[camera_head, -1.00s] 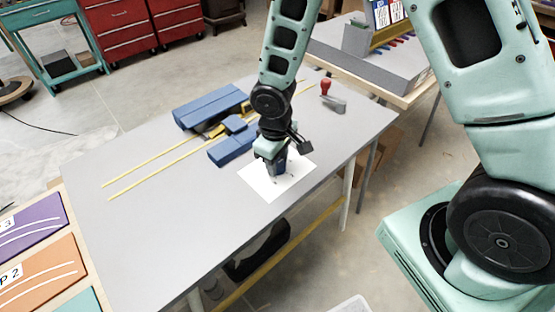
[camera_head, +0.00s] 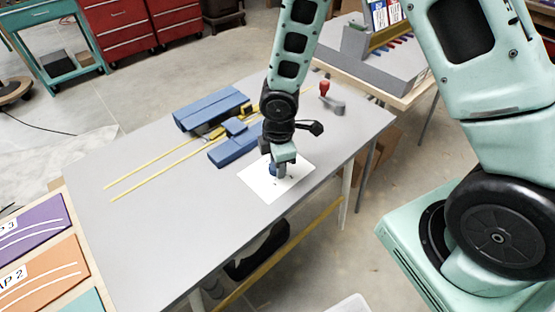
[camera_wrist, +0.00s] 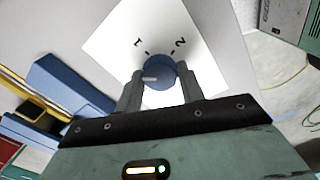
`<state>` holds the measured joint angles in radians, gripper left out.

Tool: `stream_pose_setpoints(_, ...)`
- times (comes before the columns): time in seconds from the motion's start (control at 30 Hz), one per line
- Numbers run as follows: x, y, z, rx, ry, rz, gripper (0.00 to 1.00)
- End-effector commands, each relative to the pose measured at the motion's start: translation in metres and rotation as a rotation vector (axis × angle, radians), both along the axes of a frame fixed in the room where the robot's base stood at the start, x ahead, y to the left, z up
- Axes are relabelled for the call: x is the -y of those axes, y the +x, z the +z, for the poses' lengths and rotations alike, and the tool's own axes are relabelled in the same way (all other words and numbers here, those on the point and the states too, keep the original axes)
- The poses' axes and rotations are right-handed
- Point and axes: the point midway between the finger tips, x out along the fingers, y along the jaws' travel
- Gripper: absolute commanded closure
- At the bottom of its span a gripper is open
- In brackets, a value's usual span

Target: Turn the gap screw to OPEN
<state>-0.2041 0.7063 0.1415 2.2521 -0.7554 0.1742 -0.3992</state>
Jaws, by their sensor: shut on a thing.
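The gap screw shows as a round blue knob (camera_wrist: 160,72) on a white sheet (camera_wrist: 110,45) in the wrist view. A pale pointer line on the knob points left in that view. The sheet bears the marks "1" and "2" beyond the knob; I see no word OPEN. My gripper (camera_wrist: 158,84) is shut on the knob, one finger on each side. In the head view my gripper (camera_head: 278,172) points down over the white sheet (camera_head: 262,190), and the knob (camera_head: 272,169) is partly hidden by it.
The sheet lies on a grey table (camera_head: 160,220). Blue blocks (camera_head: 210,108) and yellow rails (camera_head: 160,172) lie left of my arm. A red-knobbed lever (camera_head: 325,88) stands behind on the right. The table's front left is clear.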

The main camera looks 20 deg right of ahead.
Motion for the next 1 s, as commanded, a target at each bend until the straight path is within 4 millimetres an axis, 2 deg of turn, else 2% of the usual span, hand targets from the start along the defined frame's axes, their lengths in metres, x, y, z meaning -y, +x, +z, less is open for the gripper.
stream_pose_setpoints(0.5,0.0010,0.0014,0.0020,0.000,0.000,0.447,0.84)
stream_pose_setpoints(1.0,0.0011,0.0024,0.0009,0.002,0.001,0.635,0.84)
